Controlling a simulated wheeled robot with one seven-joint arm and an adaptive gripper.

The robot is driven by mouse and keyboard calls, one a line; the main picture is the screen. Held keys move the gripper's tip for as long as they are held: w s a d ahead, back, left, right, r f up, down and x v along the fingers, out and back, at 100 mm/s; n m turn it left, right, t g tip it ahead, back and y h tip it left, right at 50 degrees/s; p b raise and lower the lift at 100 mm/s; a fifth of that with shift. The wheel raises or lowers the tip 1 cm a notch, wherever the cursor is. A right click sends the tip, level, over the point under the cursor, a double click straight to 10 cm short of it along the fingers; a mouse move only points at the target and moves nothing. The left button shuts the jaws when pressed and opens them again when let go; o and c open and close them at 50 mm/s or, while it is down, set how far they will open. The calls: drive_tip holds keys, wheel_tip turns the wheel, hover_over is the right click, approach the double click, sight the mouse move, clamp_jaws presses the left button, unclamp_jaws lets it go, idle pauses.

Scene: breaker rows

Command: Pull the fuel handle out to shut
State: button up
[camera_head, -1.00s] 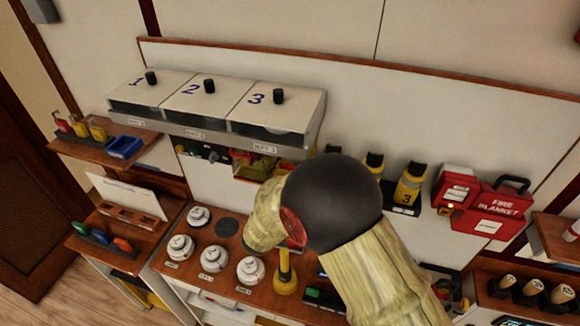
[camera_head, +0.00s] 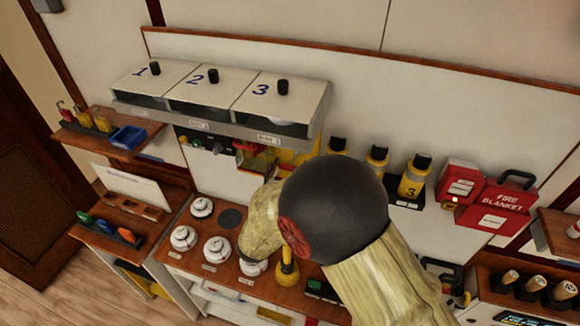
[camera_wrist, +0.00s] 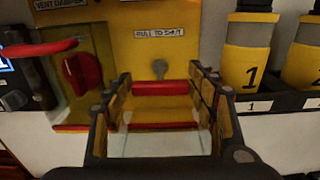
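The fuel handle (camera_wrist: 160,88) is a red horizontal bar on a yellow panel in the wrist view, below a label (camera_wrist: 160,33) that reads PULL TO SHUT. A grey round fitting shows just above the bar. My gripper (camera_wrist: 161,80) is open, with one finger on each side of the bar's ends. The bar appears between the fingertips, and I cannot tell whether they touch it. In the head view my own arm hides the gripper and the handle.
A red vent damper knob (camera_wrist: 82,75) and a red lever (camera_wrist: 40,48) are left of the gripper. White domes (camera_head: 216,250) sit on the counter below; a numbered shelf (camera_head: 225,95) overhangs above.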

drive_tip(key=o, duration=0.3)
drive_tip(key=shift+o, duration=0.2)
drive_tip(key=shift+s, duration=0.1)
drive_tip(key=v, duration=1.2)
